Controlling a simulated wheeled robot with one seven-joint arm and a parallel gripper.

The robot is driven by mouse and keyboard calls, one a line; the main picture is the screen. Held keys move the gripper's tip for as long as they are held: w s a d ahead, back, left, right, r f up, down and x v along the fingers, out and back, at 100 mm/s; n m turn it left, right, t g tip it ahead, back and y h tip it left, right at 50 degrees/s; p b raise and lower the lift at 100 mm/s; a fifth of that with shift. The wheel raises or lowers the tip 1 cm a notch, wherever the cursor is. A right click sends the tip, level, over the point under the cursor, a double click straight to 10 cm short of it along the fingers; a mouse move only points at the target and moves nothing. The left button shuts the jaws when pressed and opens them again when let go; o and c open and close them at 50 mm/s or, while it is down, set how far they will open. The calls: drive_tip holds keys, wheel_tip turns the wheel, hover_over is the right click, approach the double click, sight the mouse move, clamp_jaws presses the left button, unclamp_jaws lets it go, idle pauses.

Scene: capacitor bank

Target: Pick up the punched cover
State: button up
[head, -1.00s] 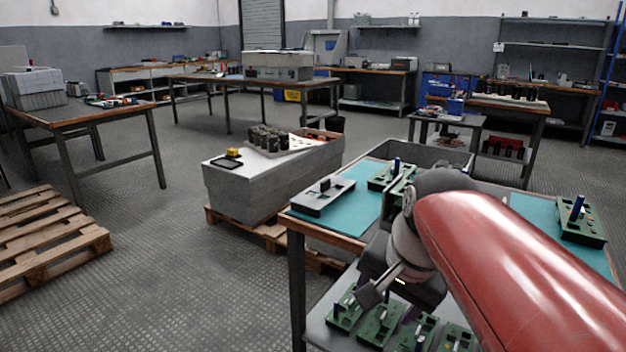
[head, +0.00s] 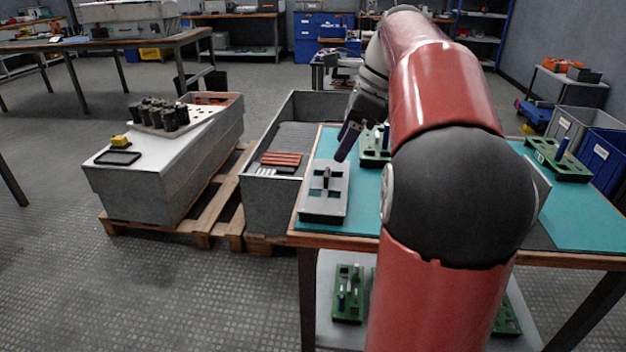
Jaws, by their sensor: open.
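The punched cover (head: 322,203) looks like a flat grey plate with dark cut-outs and a small dark upright handle. It lies at the left end of the teal mat on the workbench. My gripper (head: 348,141) is open, above and just behind the cover, toward its right. One dark finger shows clearly, pointing down; the rest of the gripper is partly hidden by my arm. I see a gap between the finger and the handle, but its depth is hard to judge.
Green boards with blue posts stand behind the cover (head: 371,150) and at the right (head: 560,160). A grey bin (head: 265,215) with red and white pieces adjoins the bench's left side. A grey box (head: 150,185) carries a pale holed plate with dark cylinders.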

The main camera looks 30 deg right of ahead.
sight(327, 171)
drive_tip(key=b+x, duration=0.1)
drive_tip(key=x, duration=0.6)
drive_tip(key=shift+d, duration=0.1)
drive_tip(key=c, duration=1.1)
drive_tip(key=shift+c, duration=0.4)
drive_tip(key=shift+r, duration=0.15)
